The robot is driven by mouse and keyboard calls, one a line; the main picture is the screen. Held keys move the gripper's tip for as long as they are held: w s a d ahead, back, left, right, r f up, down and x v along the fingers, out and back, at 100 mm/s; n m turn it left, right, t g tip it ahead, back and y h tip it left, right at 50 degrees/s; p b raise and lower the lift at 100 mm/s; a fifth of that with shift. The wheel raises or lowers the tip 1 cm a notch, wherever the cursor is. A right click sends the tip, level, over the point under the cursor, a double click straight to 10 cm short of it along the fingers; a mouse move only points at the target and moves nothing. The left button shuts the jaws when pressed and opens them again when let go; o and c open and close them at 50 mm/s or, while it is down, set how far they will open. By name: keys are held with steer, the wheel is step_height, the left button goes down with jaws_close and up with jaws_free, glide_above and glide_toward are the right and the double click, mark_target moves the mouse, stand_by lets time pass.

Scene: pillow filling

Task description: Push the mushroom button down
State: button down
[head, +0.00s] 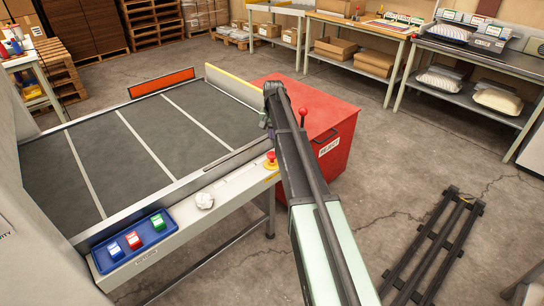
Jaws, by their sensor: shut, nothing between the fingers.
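The mushroom button (271,157) is red with a yellow base and sits at the right end of the pale front rail of the conveyor table. My arm reaches up from the bottom of the head view, and my gripper (264,123) shows small and dark at its far end. In the picture it appears above and just left of the button, with a visible gap between them. The gripper is shut and empty. Its fingertips are too small to make out clearly, and its height above the table is hard to judge.
A red reject bin (338,130) with a red-knobbed lever (303,112) stands right behind the button. A dark slatted rack (440,240) lies on the floor at right.

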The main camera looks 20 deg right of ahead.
mark_target(272, 153)
steer(key=shift+s+a+f+b, duration=0.1)
steer(key=shift+s+f+b, duration=0.05)
steer(key=shift+f+b, duration=1.65)
steer(key=shift+s+a+f+b, duration=0.1)
steer(key=shift+s+f+b, duration=0.05)
steer(key=shift+f+b, duration=1.6)
steer(key=shift+r, duration=0.1)
steer(key=shift+w+d+r+p, duration=0.25)
steer(key=shift+w+d+p, duration=0.15)
steer(key=shift+w, duration=0.25)
steer(key=shift+w+d+r+p, duration=0.25)
steer(key=shift+w+d, duration=0.25)
steer(key=shift+w, duration=0.1)
step_height(272, 153, up, 11)
steer(key=p, duration=1)
steer(key=shift+w+d+f+p, duration=0.15)
steer(key=shift+w+d+p, duration=0.15)
steer(key=shift+w+p, duration=0.1)
